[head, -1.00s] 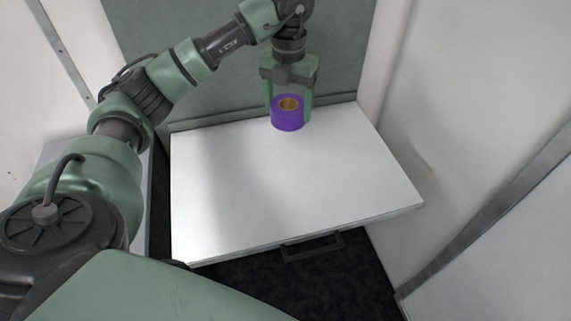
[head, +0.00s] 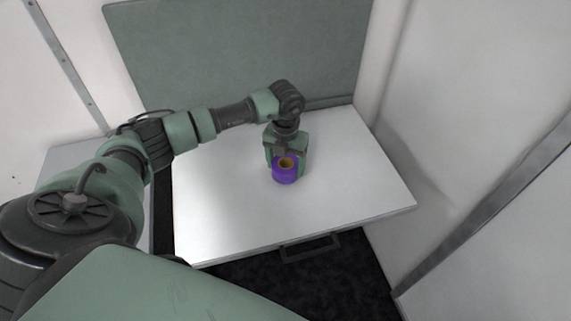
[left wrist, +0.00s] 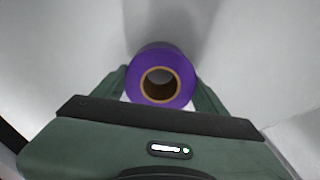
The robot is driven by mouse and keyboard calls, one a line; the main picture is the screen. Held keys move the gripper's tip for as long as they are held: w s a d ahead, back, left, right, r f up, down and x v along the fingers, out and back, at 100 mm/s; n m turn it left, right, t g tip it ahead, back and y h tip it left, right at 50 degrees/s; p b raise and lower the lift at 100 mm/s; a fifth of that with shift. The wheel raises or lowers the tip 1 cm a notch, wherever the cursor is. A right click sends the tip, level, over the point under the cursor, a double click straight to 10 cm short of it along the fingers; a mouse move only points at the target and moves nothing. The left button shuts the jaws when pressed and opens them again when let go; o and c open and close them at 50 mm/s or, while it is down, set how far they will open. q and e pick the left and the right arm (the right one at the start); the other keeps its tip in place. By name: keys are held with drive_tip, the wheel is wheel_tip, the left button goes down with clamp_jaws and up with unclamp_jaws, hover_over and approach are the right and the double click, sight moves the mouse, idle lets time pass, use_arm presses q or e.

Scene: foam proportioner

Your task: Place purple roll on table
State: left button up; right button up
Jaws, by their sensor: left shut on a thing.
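The purple roll (head: 285,176) has a brown core and sits between the fingers of my left gripper (head: 286,168), over the middle of the white table (head: 225,215). In the left wrist view the roll (left wrist: 161,60) is gripped from both sides by the left gripper's fingers (left wrist: 160,84), with its round face and hollow core towards the camera. The roll is upright and at or close to the table top; I cannot tell whether it touches. My right gripper is not in view.
The table top is otherwise bare. A grey-green panel (head: 240,55) stands behind it, and a white wall (head: 440,130) rises on the right. A dark handle (head: 310,247) is at the table's front edge, above dark floor (head: 330,280).

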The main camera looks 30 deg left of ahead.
use_arm(q)
drive_tip(key=shift+f, duration=0.45)
drive_tip(key=shift+f, duration=0.1)
drive_tip(key=o, duration=1.4)
drive_tip(key=shift+o, duration=0.2)
wheel_tip(320, 180, up, 12)
drive_tip(key=b, duration=0.3)
